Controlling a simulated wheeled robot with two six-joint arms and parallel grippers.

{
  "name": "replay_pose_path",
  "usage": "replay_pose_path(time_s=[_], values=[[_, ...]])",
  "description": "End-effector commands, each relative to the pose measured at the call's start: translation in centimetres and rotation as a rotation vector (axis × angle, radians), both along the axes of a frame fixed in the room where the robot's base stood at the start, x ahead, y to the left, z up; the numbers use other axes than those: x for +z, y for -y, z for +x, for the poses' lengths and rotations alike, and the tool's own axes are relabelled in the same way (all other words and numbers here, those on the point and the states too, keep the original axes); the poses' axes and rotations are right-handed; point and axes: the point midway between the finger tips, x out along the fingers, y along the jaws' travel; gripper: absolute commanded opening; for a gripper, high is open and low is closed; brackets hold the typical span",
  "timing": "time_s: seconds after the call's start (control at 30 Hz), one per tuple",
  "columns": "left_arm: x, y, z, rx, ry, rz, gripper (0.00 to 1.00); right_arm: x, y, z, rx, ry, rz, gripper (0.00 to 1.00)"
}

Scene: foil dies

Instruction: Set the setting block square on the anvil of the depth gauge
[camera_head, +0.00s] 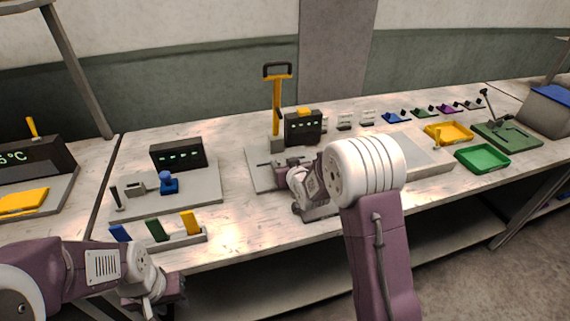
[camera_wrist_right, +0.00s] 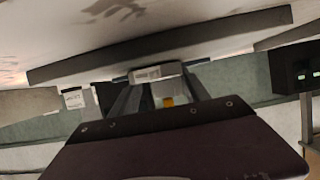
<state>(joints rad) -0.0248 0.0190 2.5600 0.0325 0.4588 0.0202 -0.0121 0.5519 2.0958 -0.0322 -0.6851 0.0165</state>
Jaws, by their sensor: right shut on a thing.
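My right gripper (camera_wrist_right: 157,85) is shut on a small grey block with a pale label, which I take to be the setting block (camera_wrist_right: 158,72). In the head view the right hand (camera_head: 300,182) is over the grey base plate (camera_head: 258,180) at the middle of the bench, and the block is not clearly visible. On that station stand a black readout (camera_head: 303,128) with green digits and a tall yellow stand (camera_head: 277,105) with a black handle, seemingly the depth gauge. I cannot make out its anvil. My left gripper (camera_head: 168,290) is low in front of the bench; its fingers are unclear.
Left is a grey plate (camera_head: 200,190) with another readout (camera_head: 178,154) and a blue knob (camera_head: 169,183). A rack (camera_head: 180,241) holds blue, green and yellow pieces in front. Right are yellow (camera_head: 462,131) and green (camera_head: 485,163) trays. Small coloured holders line the back.

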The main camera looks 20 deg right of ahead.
Motion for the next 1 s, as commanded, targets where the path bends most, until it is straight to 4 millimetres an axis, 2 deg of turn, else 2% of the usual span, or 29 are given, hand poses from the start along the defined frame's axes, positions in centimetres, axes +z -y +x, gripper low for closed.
replay_pose_path(time_s=[0.1,0.13,0.2,0.5,0.67,0.73,1.0], values=[[-0.1,0.0,0.0,0.0,0.0,0.0,0.36,0.1,0.0,0.0,0.0,0.003,0.0,0.0],[-0.1,0.0,0.0,0.0,0.0,0.0,0.36,0.0,0.0,0.0,0.0,0.0,0.0,0.63],[-0.1,0.0,0.0,0.0,0.0,0.0,0.36,0.0,0.0,0.0,0.0,0.0,0.0,0.76],[0.1,0.0,0.0,0.0,0.0,0.0,0.36,0.1,0.0,0.0,0.0,0.0,0.0,0.76],[1.9,0.0,0.0,0.0,0.0,0.0,0.36,1.9,0.0,0.0,0.0,0.001,0.0,0.76],[1.2,0.0,0.0,0.0,0.0,0.0,0.36,1.9,0.1,-1.3,0.0,0.002,0.0,0.76],[1.3,0.0,0.0,0.0,0.0,0.0,0.36,4.5,0.3,-7.7,-0.001,0.003,0.0,0.76]])
